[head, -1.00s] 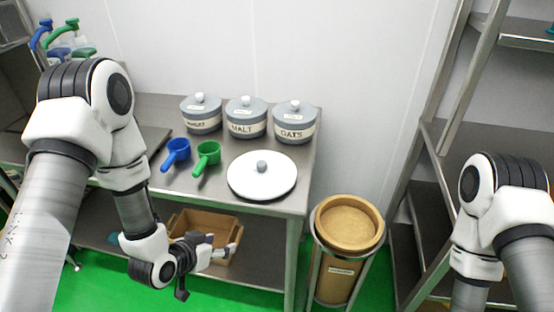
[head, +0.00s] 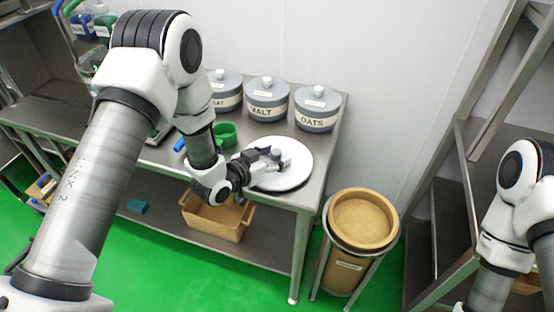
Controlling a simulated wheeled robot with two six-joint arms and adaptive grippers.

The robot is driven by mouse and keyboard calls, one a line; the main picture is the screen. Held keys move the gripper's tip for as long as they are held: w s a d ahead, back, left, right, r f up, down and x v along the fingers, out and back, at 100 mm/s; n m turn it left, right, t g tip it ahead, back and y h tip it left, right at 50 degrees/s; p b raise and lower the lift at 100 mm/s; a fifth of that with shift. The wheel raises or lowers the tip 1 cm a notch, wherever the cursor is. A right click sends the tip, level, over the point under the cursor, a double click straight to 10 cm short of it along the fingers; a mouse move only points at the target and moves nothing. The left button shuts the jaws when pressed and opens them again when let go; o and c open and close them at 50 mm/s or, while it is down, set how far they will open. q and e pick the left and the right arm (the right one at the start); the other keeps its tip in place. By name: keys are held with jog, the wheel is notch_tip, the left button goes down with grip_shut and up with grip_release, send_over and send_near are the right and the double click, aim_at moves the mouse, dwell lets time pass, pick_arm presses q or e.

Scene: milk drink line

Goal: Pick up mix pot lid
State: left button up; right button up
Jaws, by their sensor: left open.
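The mix pot lid (head: 295,172) is a white round disc with a small grey knob, lying flat at the right front of the steel table. My left gripper (head: 272,160) is open at the left part of the lid, close to the knob. The gripper partly hides the knob and the lid's left side, and I cannot tell whether it touches them. My right arm stands at the right edge of the view, and its gripper is out of sight.
Several grey lidded jars, including malt (head: 266,98) and oats (head: 317,108), stand behind the lid. A green scoop (head: 226,133) is left of it. A brown bin (head: 362,219) stands right of the table. A wooden crate (head: 216,222) is on the lower shelf.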

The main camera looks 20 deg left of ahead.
pick_arm(q)
jog(key=shift+s, duration=0.1)
grip_shut()
jog(key=shift+r, duration=0.1)
